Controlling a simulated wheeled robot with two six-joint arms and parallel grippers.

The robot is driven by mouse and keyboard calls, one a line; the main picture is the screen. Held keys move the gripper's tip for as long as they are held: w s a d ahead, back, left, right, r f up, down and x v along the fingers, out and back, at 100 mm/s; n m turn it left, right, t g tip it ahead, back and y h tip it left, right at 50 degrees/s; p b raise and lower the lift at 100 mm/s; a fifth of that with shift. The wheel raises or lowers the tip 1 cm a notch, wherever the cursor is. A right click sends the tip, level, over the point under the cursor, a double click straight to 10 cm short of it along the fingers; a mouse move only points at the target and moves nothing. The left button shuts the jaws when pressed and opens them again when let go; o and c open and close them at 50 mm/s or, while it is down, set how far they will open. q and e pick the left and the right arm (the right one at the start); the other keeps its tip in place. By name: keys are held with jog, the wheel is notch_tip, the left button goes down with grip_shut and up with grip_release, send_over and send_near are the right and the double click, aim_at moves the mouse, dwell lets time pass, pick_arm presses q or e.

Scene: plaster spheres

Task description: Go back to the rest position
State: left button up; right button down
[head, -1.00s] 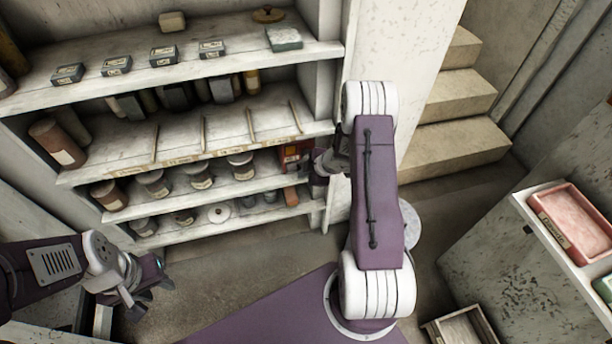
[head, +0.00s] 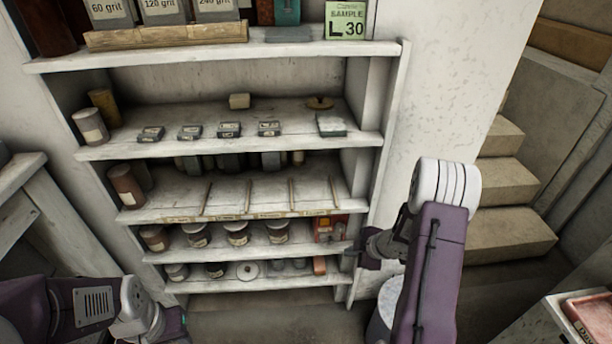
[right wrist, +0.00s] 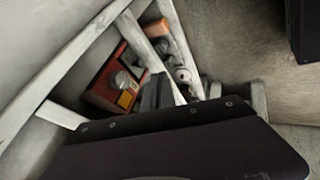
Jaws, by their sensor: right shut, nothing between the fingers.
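My right gripper (head: 364,254) is in front of the right end of the lower shelves, beside the shelf unit's right upright. It is shut with nothing between its fingers. In the right wrist view its grey fingers (right wrist: 165,92) point toward the shelves. A red box (head: 330,228) stands on the shelf near it; it also shows in the right wrist view (right wrist: 115,78). I cannot tell whether the gripper touches the upright. My left gripper (head: 172,328) is at the bottom left, cut by the picture's edge, and its fingers are not clear.
The shelf unit (head: 270,216) holds jars (head: 237,233), small dark boxes (head: 229,130) and grit boxes (head: 165,10). Concrete stairs (head: 505,190) rise at the right. A pink tray (head: 592,318) sits on a ledge at the lower right. A bench (head: 22,178) stands at the left.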

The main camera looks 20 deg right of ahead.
jog(key=w+a+r+t, duration=0.2)
jog(key=w+a+r, duration=0.3)
jog(key=a+r, duration=0.65)
jog(key=s+a+m+g+h+p, duration=0.2)
jog(key=s+m+g, duration=0.6)
jog(key=s+m, duration=0.95)
jog(key=s+r+n+p, duration=0.3)
jog(key=r+n+p, duration=0.1)
jog(key=r+p, duration=1.1)
jog(key=shift+s+d+r+t, duration=0.15)
jog(key=shift+d+r+t, duration=0.05)
jog(key=shift+d+t, duration=0.1)
jog(key=shift+f, duration=0.1)
